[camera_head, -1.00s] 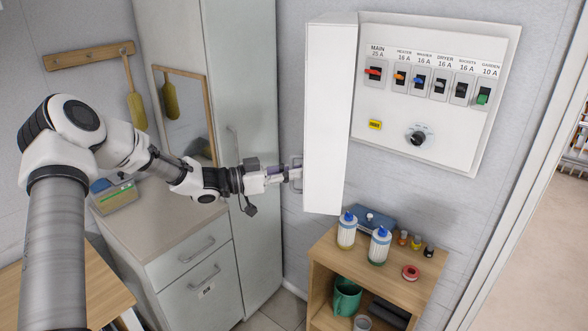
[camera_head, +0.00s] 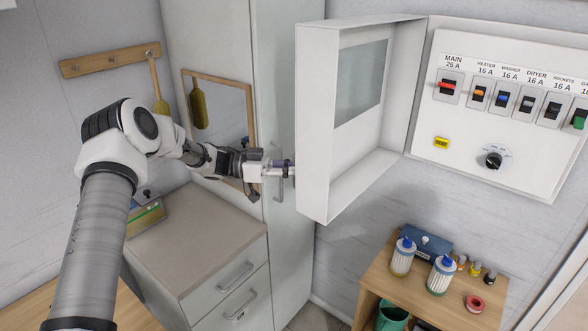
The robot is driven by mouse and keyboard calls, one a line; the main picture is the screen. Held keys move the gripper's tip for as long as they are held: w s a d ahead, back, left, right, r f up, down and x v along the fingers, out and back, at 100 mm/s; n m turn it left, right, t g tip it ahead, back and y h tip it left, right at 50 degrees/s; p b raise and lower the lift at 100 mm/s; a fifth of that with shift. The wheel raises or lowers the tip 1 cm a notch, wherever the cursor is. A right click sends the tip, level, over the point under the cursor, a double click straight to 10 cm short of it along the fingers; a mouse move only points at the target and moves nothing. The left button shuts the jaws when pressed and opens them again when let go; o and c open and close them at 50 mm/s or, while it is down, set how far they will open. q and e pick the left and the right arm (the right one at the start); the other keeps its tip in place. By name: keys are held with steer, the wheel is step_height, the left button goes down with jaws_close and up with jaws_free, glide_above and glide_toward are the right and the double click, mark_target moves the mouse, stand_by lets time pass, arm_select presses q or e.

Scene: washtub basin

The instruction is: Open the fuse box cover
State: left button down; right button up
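The fuse box cover (camera_head: 312,120) is a white hinged door with a window, swung wide open to the left of the fuse panel (camera_head: 470,130). The panel shows a row of labelled switches, a yellow label and a black knob. My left gripper (camera_head: 286,169) is at the cover's outer left side, by a metal handle (camera_head: 274,180). Its fingertips are partly hidden against the handle and the cover edge, so its grip is unclear. My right gripper is not in view.
A wooden shelf (camera_head: 440,290) below the panel holds two bottles (camera_head: 441,274), a blue box (camera_head: 423,246) and small items. A tall grey cabinet (camera_head: 285,75) stands behind the cover. A drawer unit (camera_head: 190,250) is below my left arm.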

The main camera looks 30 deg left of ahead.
arm_select(q)
steer(key=shift+r, duration=0.15)
steer(key=c, duration=1.2)
jaws_free()
steer(key=shift+c, duration=0.2)
steer(key=shift+o, duration=0.2)
steer(key=shift+s+d, duration=0.1)
steer(key=v, duration=1.2)
